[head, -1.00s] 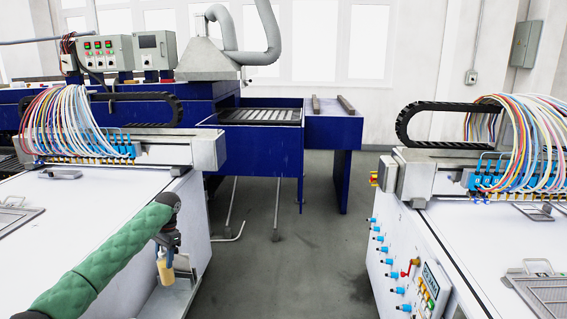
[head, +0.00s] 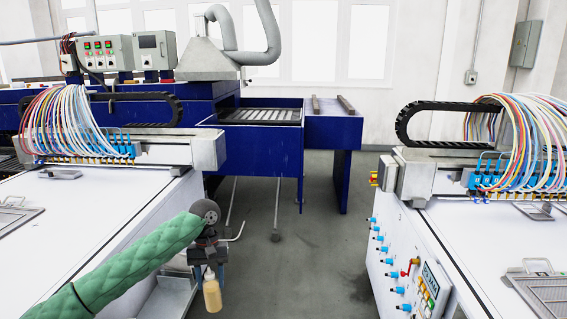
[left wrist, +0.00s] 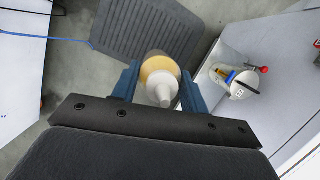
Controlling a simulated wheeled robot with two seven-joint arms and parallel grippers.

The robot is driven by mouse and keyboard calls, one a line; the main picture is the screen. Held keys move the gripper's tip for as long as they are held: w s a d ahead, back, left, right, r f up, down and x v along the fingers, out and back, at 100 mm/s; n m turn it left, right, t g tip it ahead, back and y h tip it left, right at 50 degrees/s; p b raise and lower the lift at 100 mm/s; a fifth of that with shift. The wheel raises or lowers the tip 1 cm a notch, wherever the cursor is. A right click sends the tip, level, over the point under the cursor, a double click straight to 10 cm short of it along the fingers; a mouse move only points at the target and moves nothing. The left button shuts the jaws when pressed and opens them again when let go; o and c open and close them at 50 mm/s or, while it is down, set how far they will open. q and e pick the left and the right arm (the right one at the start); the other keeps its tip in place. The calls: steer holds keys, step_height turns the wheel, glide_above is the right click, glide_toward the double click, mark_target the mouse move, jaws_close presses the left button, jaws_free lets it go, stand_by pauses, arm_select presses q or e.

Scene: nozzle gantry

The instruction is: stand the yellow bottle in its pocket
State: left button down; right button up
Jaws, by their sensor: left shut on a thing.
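The yellow bottle (head: 212,293) hangs upright below my left gripper (head: 208,272), over the gap between the two white machines. In the left wrist view the bottle (left wrist: 158,72) has a pale yellow body and a white nozzle tip. It sits between the two blue fingers of my left gripper (left wrist: 160,86), which are shut on it. I cannot make out the bottle's pocket for certain. My right gripper is not in view.
A metal shelf (head: 168,300) juts from the left machine's side, beside the bottle. In the left wrist view a round holder (left wrist: 238,82) with coloured items stands right of the bottle, and a ribbed dark mat (left wrist: 140,28) lies on the floor. The floor aisle (head: 300,240) is free.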

arm_select(q)
steer(key=s+f+m, duration=0.1)
steer(key=s+f, duration=0.6)
steer(key=s, duration=0.6)
steer(key=shift+s+d+f+m+y+b, duration=0.2)
steer(key=shift+s+f+m+y+b, duration=0.1)
steer(key=shift+f+m, duration=0.1)
